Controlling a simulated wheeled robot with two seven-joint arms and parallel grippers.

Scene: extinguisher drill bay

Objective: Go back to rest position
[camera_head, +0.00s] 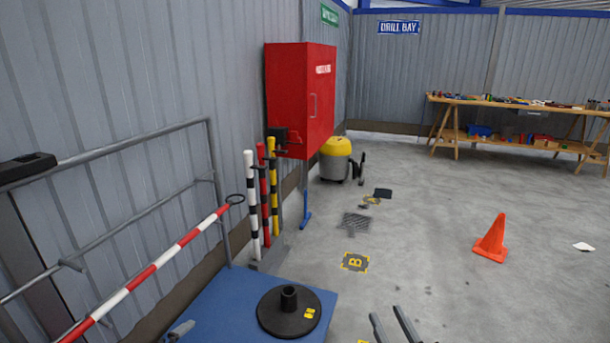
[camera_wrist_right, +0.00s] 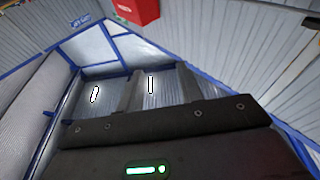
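My right gripper (camera_head: 386,313) shows at the bottom of the head view, right of the blue platform. Its two dark fingers are apart with nothing between them. In the right wrist view its fingers (camera_wrist_right: 159,80) also stand apart and empty, pointing toward the roof and walls. A small grey tip at the lower left edge of the blue platform looks like part of my left gripper (camera_head: 180,330). Most of it is cut off, so its opening does not show.
The blue platform (camera_head: 220,300) holds a round black base (camera_head: 290,312). A red-white pole (camera_head: 150,270) leans by a grey railing (camera_head: 130,146). Striped posts (camera_head: 263,200) stand below a red cabinet (camera_head: 290,95). An orange cone (camera_head: 491,240) stands right; the floor between is mostly clear.

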